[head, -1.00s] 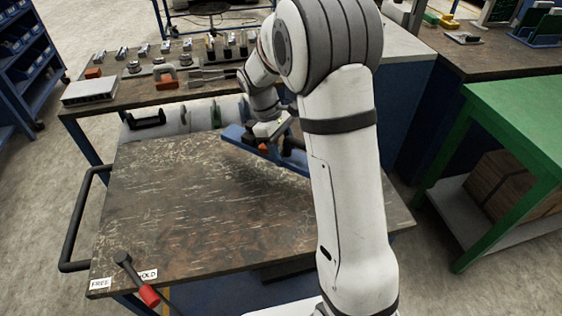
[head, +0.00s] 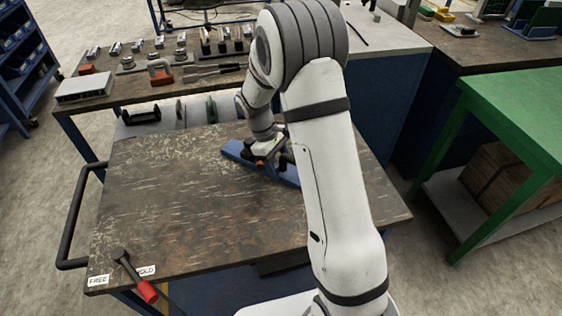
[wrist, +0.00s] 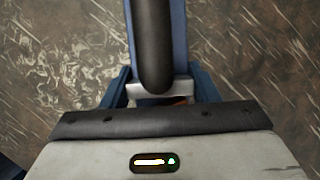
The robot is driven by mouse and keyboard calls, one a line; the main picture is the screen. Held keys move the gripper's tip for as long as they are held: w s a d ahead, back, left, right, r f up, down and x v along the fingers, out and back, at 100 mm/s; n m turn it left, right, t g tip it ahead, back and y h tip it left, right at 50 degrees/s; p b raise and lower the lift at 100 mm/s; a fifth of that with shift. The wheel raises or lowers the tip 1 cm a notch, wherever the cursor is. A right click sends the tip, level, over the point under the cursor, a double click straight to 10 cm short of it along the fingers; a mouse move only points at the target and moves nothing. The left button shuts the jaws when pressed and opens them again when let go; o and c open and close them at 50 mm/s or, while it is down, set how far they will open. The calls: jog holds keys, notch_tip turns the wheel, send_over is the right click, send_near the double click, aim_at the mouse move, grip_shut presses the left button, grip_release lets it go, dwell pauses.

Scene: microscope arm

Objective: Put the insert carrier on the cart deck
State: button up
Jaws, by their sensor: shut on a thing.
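The insert carrier (head: 234,151) is a long blue piece with a dark bar-like handle (wrist: 153,45) along its middle. My gripper (head: 266,163) is shut on it. In the head view it lies low over the back right part of the cart deck (head: 190,215), a brown, scratched top. It looks level and close to the surface; I cannot tell whether it touches. My arm hides part of the carrier's right side. In the wrist view the blue carrier (wrist: 179,35) runs away from my gripper above the deck's surface.
A red-handled tool (head: 137,277) lies at the deck's front left, beside two labels. A black push handle (head: 78,215) stands at the left edge. A workbench (head: 145,100) with several tools stands behind. A green table (head: 515,105) is at right. The deck's middle and left are clear.

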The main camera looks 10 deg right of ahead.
jog(key=o, duration=1.4)
jog(key=shift+o, duration=0.2)
jog(key=v, duration=1.2)
jog(key=s+d+r+m+t+y, duration=0.1)
jog(key=s+r+m+t, duration=0.1)
jog(key=s, duration=0.6)
jog(key=s+d+r+m+t+y, duration=0.1)
jog(key=s+m, duration=0.3)
jog(key=s, duration=0.4)
jog(key=s+d+r+m+t+y, duration=0.1)
jog(key=s+r+m+t, duration=0.1)
jog(key=s, duration=0.6)
notch_tip(320, 180, up, 2)
jog(key=shift+s+d+m+t, duration=0.25)
jog(key=shift+s+m+t, duration=0.15)
jog(key=shift+m, duration=0.1)
jog(key=shift+r, duration=0.1)
